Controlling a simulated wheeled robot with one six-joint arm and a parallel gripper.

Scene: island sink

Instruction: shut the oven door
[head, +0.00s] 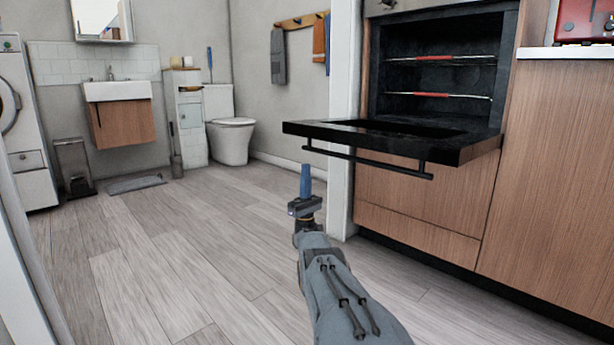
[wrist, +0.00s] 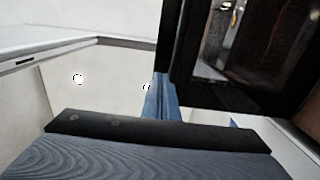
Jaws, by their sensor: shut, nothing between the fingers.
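The oven door (head: 395,140) is a black panel that hangs open, lying flat out from the oven (head: 440,75) in the head view. A dark bar handle (head: 365,160) runs along its front edge. My gripper (head: 306,172) has blue fingers pointing up and is shut with nothing in it. In the head view it shows just below the handle's left end; I cannot tell whether it touches the door. In the wrist view the dark door (wrist: 235,60) fills the upper right, close beside the blue fingers (wrist: 160,100), and partly hides them.
Two racks with red fronts (head: 435,58) show inside the oven. Wooden cabinet fronts (head: 560,170) and a white counter (head: 565,52) stand to the right. A white wall edge (head: 342,120) is left of the oven.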

